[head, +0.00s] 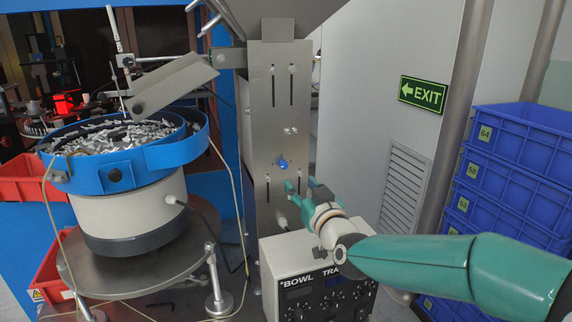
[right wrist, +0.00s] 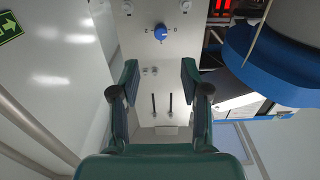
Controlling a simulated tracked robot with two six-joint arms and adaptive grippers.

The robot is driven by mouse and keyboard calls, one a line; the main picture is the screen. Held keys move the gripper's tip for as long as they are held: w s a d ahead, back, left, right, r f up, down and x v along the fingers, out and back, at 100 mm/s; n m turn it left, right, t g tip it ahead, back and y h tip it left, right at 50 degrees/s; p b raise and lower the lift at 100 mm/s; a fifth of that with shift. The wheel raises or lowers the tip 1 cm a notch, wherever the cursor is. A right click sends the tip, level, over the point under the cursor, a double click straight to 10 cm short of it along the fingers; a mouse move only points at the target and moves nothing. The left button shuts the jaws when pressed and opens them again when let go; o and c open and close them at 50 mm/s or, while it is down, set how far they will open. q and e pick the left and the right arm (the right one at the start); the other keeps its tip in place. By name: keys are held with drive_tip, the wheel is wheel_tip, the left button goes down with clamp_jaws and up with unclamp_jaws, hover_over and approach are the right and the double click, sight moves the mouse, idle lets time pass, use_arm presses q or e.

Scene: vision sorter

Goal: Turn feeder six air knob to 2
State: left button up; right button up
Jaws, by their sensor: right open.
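The blue air knob (head: 281,164) sits on the front of the upright grey metal panel (head: 278,110). In the right wrist view the knob (right wrist: 160,32) shows at the top middle, with small marks beside it too small to read surely. My right gripper (head: 300,187) is open and empty, a little below and right of the knob in the head view. In the right wrist view my gripper (right wrist: 159,75) has its fingers spread, and the knob lies beyond the fingertips, apart from them. My left gripper is not in view.
A blue-rimmed feeder bowl (head: 115,174) full of small parts stands left of the panel. The bowl control box (head: 312,272) is below my right gripper. Blue crates (head: 515,160) are stacked at the right. Red bins (head: 30,180) lie at the far left.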

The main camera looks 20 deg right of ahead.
sight(285, 165)
drive_tip(key=w+p, duration=0.1)
drive_tip(key=w, duration=0.6)
drive_tip(key=w+p, duration=0.1)
drive_tip(key=w, duration=0.2)
drive_tip(key=shift+w+a+p, duration=0.25)
drive_tip(key=shift+w+p, duration=0.1)
clamp_jaws()
